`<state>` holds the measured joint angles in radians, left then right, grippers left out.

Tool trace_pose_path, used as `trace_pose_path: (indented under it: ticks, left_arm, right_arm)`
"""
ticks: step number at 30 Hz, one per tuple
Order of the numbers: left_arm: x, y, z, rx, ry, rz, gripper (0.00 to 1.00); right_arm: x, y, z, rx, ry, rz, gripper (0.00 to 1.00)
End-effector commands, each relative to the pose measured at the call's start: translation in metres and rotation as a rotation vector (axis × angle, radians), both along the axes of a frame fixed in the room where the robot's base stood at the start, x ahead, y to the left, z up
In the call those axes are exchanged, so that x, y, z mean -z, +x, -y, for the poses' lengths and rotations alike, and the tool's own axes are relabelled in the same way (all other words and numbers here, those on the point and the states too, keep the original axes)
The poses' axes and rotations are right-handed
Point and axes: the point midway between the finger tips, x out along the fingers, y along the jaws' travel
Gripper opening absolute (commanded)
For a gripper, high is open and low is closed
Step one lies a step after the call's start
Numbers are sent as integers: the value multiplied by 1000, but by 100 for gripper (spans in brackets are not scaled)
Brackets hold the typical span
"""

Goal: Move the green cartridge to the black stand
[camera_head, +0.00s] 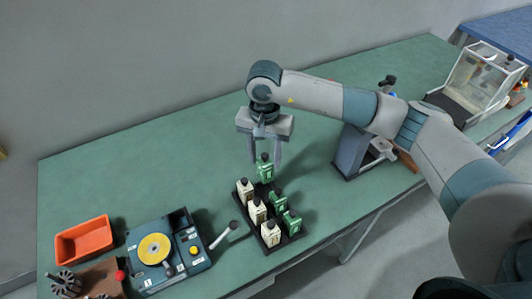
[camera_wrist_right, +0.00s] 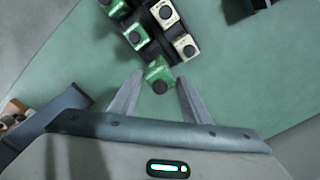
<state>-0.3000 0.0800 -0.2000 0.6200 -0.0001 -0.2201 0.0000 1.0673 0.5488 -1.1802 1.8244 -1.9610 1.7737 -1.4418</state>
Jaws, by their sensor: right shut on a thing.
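My right gripper (camera_head: 266,163) points down over the far end of a black stand (camera_head: 293,240). Its jaws are closed on a green cartridge (camera_head: 265,171) with a dark cap. The cartridge is upright and seems slightly raised above its row; I cannot tell whether its base is clear of the stand. In the right wrist view the same cartridge (camera_wrist_right: 158,73) sits between the two fingertips. Two other green cartridges (camera_head: 278,201) (camera_head: 291,222) stand in the stand, beside a row of cream cartridges (camera_head: 257,211). My left gripper is not in view.
Left of the stand are a device with a yellow disc (camera_head: 155,249), an orange bin (camera_head: 83,241) and a brown block with metal parts (camera_head: 95,277). A grey-blue fixture (camera_head: 352,151) stands right of the gripper. A clear case (camera_head: 483,75) is far right. The table's back left is clear.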

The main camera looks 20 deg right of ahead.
Motion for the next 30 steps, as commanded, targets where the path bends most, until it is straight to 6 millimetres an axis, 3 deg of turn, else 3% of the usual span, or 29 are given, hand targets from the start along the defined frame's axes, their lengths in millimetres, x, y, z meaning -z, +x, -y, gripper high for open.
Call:
trace_pose_path:
  ticks: [17, 30]
  left_arm:
    - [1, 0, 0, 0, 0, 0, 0]
    - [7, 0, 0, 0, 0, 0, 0]
  right_arm:
    - [5, 0, 0, 3, 0, 0, 5]
    - [39, 0, 0, 4, 1, -1, 5]
